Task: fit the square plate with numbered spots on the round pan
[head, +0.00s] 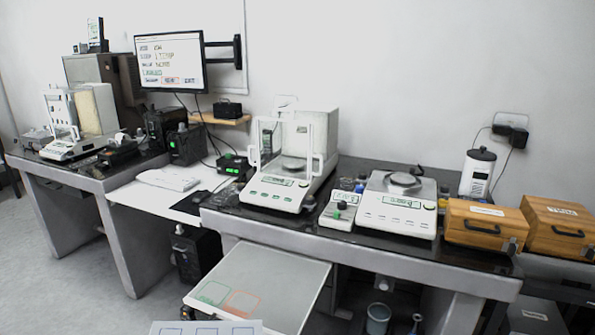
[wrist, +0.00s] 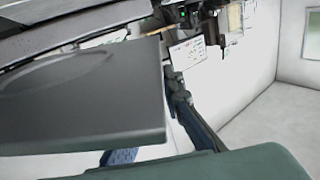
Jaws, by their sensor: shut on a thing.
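A dark grey flat plate (wrist: 80,110) with a shallow round ring in its face fills the left of the wrist view, close to the camera and tilted. I take it for the square plate; no numbered spots show on this face. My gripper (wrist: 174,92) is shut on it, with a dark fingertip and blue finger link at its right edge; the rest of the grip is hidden. My gripper is not visible in the head view. A dark round pan (head: 402,180) tops the open balance (head: 395,214) at right. A smaller pan (head: 292,164) stands inside the glass-shielded balance (head: 290,190).
A small device (head: 340,210) stands left of the open balance, and wooden boxes (head: 485,224) stand right of it. A white canister (head: 478,172) is behind. A pale pull-out shelf (head: 285,275) with coloured outlines juts out in front of the dark table.

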